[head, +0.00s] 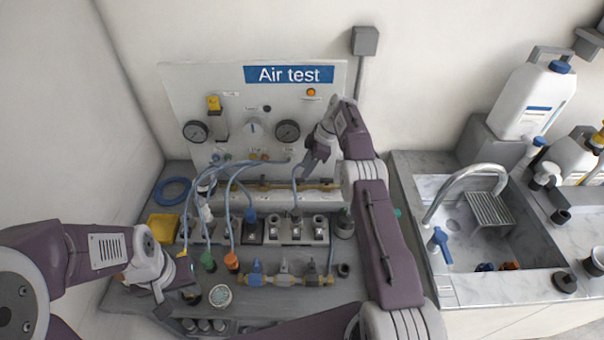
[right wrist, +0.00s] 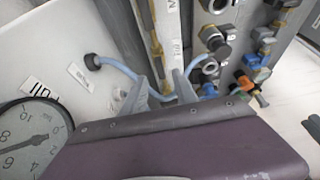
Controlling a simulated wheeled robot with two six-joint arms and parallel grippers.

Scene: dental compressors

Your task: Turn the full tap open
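The white Air test panel (head: 183,95) stands at the back of the bench, with gauges, small fittings and labels. My right gripper (head: 312,160) is at the panel's lower right, below the right gauge (head: 288,131). In the right wrist view its two grey fingertips (right wrist: 163,95) stand apart, with a blue hose (right wrist: 122,68) passing by them. A label reading FULL (right wrist: 38,86) lies beside the gauge (right wrist: 30,135). A small pale fitting (right wrist: 118,95) is beside one finger; I cannot tell whether it is the full tap. My left gripper (head: 172,306) is low over the bench's front left; its opening is unclear.
Blue hoses (head: 228,195) loop over the bench's middle. Several fittings and a blue-handled brass valve row (head: 285,280) stand on the bench. A yellow tray (head: 163,226) and blue coil (head: 172,191) are at the left. A sink with a tap (head: 460,172) is at the right.

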